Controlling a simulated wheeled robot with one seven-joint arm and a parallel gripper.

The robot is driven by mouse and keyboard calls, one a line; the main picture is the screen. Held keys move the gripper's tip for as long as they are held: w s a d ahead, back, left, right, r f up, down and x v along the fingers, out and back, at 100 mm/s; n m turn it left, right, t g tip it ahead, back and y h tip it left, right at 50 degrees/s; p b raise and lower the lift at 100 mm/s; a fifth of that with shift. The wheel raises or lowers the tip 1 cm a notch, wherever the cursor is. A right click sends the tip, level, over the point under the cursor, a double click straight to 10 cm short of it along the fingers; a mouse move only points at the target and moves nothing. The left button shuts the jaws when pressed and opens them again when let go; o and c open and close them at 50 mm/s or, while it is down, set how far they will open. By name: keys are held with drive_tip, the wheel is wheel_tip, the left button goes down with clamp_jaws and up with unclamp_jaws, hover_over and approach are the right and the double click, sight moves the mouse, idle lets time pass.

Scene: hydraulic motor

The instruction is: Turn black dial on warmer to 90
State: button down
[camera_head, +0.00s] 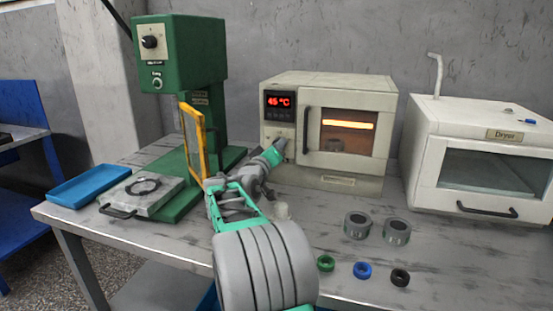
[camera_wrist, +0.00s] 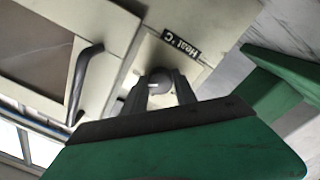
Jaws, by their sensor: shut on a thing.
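The warmer (camera_head: 352,182) is a beige box oven on the bench with a glowing window. Its red display (camera_head: 279,101) reads 45 °C. In the wrist view, the dial (camera_wrist: 159,84) is a round knob below a "Heat °C" label (camera_wrist: 181,45); it looks grey with a light mark on its face. My gripper (camera_wrist: 160,92) is shut on the dial, with one finger on each side of it. In the head view, my gripper (camera_head: 279,146) reaches the lower left of the warmer's front and hides the dial there.
The warmer's door handle (camera_wrist: 85,82) is close beside my gripper. A green press (camera_head: 180,60) with a yellow-framed guard (camera_head: 192,142) stands to the left. The dryer (camera_head: 480,160) is at right. Metal cylinders (camera_head: 357,225) and coloured rings (camera_head: 363,270) lie in front.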

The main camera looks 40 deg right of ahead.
drive_tip(key=shift+m+b, duration=1)
drive_tip(key=shift+m, duration=0.2)
drive_tip(key=c, duration=1)
unclamp_jaws()
drive_tip(key=v, duration=0.7)
drive_tip(key=shift+a, duration=0.4)
drive_tip(key=shift+s, duration=0.15)
